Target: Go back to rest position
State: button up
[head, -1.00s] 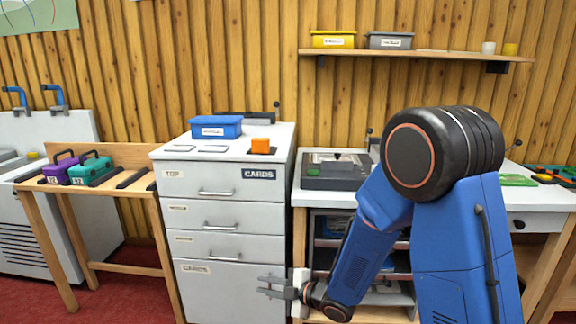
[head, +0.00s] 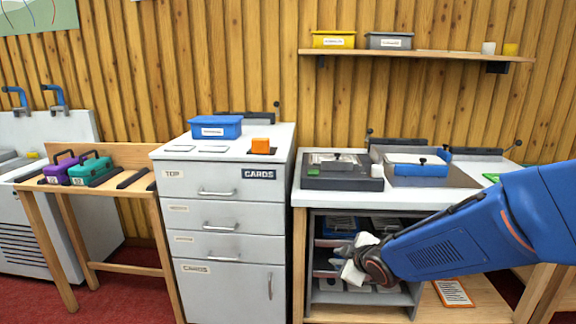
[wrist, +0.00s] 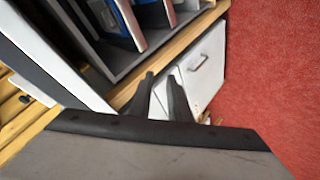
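My gripper (head: 338,257) is in front of the open shelves under the right-hand bench, with my blue arm reaching in from the right edge. In the wrist view the two dark fingers (wrist: 161,80) stand apart with nothing between them; the white cabinet shows through the gap. The gripper appears clear of the shelf unit, though its exact distance is hard to tell.
An orange-edged sheet (head: 453,293) lies low to the right.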

jog(key=s+d+r+m+g+h, duration=0.1)
jog(key=s+d+r+m+h, duration=0.1)
jog(key=s+d+r+m, duration=0.3)
jog(key=s+d+m+g+h, duration=0.1)
jog(key=s+d+m+h, duration=0.1)
jog(key=s+d, duration=0.5)
jog(key=s+d+r+m+g, duration=0.1)
jog(key=s+m, duration=0.2)
jog(key=s, duration=0.6)
jog(key=s+d+m+g, duration=0.1)
jog(key=s+m+g, duration=0.1)
jog(key=s, duration=0.8)
jog(key=shift+r+m, duration=0.4)
jog(key=shift+m, duration=0.2)
